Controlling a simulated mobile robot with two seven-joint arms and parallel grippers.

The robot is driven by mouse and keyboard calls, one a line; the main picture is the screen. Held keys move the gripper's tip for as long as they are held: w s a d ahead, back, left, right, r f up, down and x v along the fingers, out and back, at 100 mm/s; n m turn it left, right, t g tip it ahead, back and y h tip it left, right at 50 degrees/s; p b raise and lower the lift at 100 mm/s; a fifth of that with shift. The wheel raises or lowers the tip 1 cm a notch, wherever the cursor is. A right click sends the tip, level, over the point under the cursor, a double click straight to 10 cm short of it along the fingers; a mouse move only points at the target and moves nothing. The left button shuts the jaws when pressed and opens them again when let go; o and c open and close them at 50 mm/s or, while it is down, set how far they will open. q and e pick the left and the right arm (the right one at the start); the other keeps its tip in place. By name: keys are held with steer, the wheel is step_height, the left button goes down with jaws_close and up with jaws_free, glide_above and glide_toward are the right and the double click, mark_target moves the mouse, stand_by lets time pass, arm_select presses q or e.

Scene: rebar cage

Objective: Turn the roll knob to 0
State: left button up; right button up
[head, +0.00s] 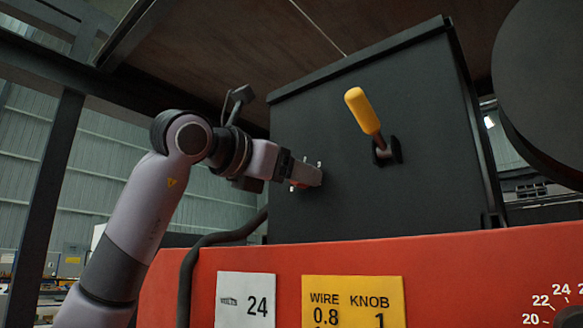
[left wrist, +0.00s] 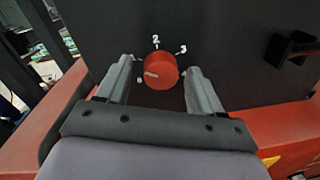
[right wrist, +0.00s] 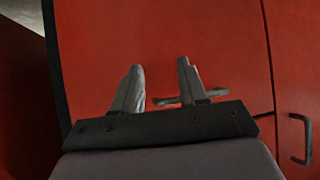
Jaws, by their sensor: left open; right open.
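The red roll knob (left wrist: 161,70) is on the dark box face in the left wrist view. Its pale pointer mark is on its left side, aimed about at the 0 label (left wrist: 139,80). The labels 2 and 3 show above it; the left finger covers part of the scale. My left gripper (head: 308,172) is open at the box, with one finger on each side of the knob and gaps visible between. In the head view the gripper mostly hides the knob. My right gripper (right wrist: 159,66) is open and empty before a red panel.
A yellow-handled lever (head: 364,112) sticks out of the box face (head: 430,170), right of the left gripper. A black cable (head: 190,265) runs below the arm. A red panel (head: 450,280) with a yellow wire-knob chart (head: 354,300) lies below. A dark handle (right wrist: 301,140) is at the right.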

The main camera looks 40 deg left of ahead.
arm_select(q)
steer(key=c, duration=1.1)
steer(key=shift+o, duration=0.2)
steer(key=shift+n, duration=0.4)
steer(key=n+b, duration=0.1)
steer(key=n, duration=0.4)
steer(key=n+b, duration=0.2)
steer(key=n, duration=0.4)
steer(key=shift+t+y, duration=0.3)
steer(key=shift+n, duration=0.4)
steer(key=o, duration=1.1)
steer(key=shift+c, duration=0.2)
steer(key=shift+f, duration=0.1)
